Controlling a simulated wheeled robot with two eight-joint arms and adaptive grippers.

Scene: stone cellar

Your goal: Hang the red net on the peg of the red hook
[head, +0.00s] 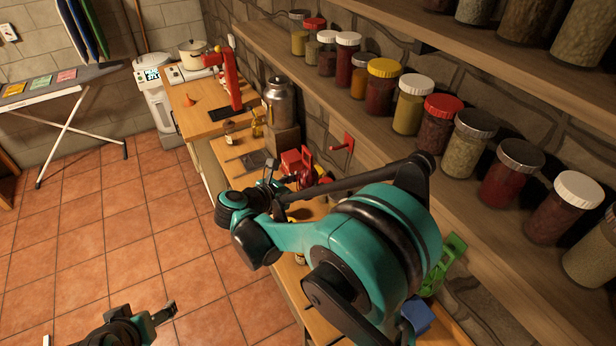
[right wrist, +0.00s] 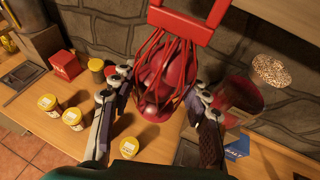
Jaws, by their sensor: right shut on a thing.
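The red net (right wrist: 150,55), filled with red balls, hangs by its cords from a red rectangular handle (right wrist: 203,37) in the right wrist view. My right gripper (right wrist: 158,112) has one finger on each side of the net and is shut on it. In the head view the net (head: 307,178) is partly hidden by my right gripper (head: 287,188), above the bench by the wall. The red hook (head: 347,142) is on the stone wall, a little right of and above the net, apart from it. My left gripper (head: 108,326) is at the bottom left, open and empty, partly cut off.
A shelf with several jars (head: 383,85) runs above my right arm. The wooden bench (right wrist: 55,130) holds yellow-lidded jars (right wrist: 72,118), a red box (right wrist: 65,65) and a blue box (right wrist: 238,145). A metal can (head: 279,102) stands farther back.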

